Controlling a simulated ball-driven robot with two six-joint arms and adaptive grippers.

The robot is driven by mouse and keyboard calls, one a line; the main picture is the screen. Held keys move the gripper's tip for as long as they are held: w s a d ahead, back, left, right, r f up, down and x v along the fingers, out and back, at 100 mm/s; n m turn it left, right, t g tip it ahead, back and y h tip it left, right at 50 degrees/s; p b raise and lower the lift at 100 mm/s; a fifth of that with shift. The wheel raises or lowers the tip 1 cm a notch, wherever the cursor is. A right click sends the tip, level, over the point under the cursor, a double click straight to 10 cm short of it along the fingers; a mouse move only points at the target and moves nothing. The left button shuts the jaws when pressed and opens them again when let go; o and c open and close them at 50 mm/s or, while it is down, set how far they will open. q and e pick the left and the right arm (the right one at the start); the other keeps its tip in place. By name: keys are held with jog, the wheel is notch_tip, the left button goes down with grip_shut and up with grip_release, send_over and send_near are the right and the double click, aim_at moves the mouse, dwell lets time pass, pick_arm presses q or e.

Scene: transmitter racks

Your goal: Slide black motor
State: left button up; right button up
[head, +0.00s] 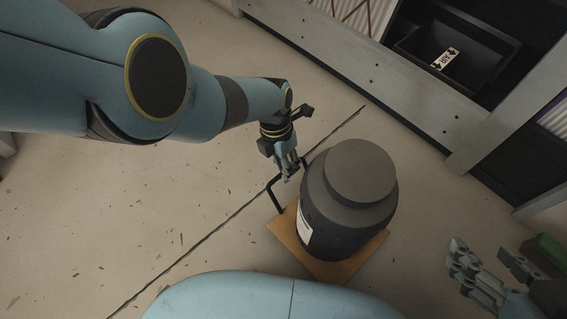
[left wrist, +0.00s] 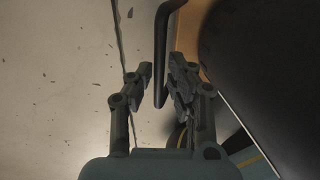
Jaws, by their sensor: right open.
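The black motor (head: 335,216), a dark cylinder with a narrower round cap and a white label, stands upright on a square wooden board (head: 285,226). A black bar handle (head: 278,200) rises at the board's far-left side; it also shows in the left wrist view (left wrist: 161,50). My left gripper (head: 291,172) is at this handle, beside the motor. In the left wrist view its fingers (left wrist: 161,72) lie on both sides of the bar, with little gap; whether they press on it is unclear. My right gripper (head: 484,254) is open and empty at the lower right, apart from the motor.
A grey rack frame (head: 330,50) runs along the back right, with a black bin (head: 490,50) marked by a white arrow label. The concrete floor (head: 190,195) left of the board is open, with small debris and a dark seam.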

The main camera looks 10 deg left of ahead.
pick_arm(q)
jog(key=shift+o, duration=1.2)
jog(key=shift+w+r, duration=0.1)
